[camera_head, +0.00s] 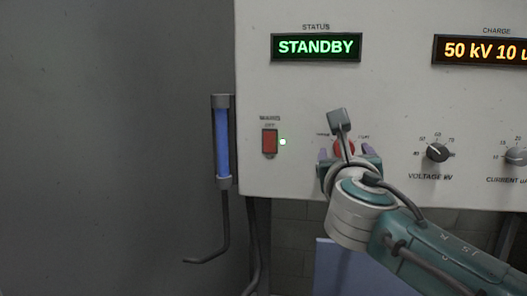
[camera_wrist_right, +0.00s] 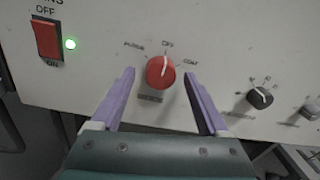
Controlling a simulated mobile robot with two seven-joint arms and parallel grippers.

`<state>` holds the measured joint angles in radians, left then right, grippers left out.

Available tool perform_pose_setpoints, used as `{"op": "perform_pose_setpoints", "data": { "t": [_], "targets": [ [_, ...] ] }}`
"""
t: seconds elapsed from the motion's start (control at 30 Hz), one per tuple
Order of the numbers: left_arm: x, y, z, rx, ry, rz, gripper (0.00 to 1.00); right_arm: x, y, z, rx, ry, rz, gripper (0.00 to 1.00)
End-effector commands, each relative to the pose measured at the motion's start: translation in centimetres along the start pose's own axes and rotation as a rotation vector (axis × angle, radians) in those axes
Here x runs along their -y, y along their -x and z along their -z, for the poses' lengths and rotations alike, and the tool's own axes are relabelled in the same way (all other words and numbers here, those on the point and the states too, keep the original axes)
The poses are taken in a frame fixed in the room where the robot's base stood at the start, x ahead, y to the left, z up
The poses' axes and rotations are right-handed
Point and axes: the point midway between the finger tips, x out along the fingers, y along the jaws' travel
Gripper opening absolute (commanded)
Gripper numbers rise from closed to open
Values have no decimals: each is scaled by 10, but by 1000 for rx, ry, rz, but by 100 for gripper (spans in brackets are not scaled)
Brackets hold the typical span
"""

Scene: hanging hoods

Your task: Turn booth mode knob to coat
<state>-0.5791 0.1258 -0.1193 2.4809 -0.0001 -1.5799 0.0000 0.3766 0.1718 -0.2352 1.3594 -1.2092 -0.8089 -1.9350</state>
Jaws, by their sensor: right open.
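The booth mode knob (camera_wrist_right: 160,72) is a round red knob on the pale panel, with marks at its left, top and right; the top one reads OFF and the right one COAT. Its white pointer line points up toward OFF. In the head view the red knob (camera_head: 344,149) is partly hidden behind my right wrist. My right gripper (camera_wrist_right: 163,78) is open, with one purple finger on each side of the knob and no clear contact. It also shows in the head view (camera_head: 350,157). My left gripper is in neither view.
The panel (camera_head: 300,90) carries a green STANDBY display (camera_head: 316,47), an amber charge display (camera_head: 484,49), a red mains switch (camera_head: 269,141) with a lit green lamp (camera_head: 283,142), and a black voltage knob (camera_head: 437,152). A blue tube (camera_head: 222,143) hangs at the panel's left edge.

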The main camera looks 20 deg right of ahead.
Motion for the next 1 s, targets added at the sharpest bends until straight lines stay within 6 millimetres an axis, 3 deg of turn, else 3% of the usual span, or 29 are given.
{"op": "perform_pose_setpoints", "data": {
  "t": [0.1,0.8,1.0],
  "targets": [
    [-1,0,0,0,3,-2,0,0,0,0,0,0,0,78],
    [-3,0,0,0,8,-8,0,0,0,0,0,0,1,0],
    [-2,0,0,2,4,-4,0,0,0,0,0,-4,1,0]
  ]
}}
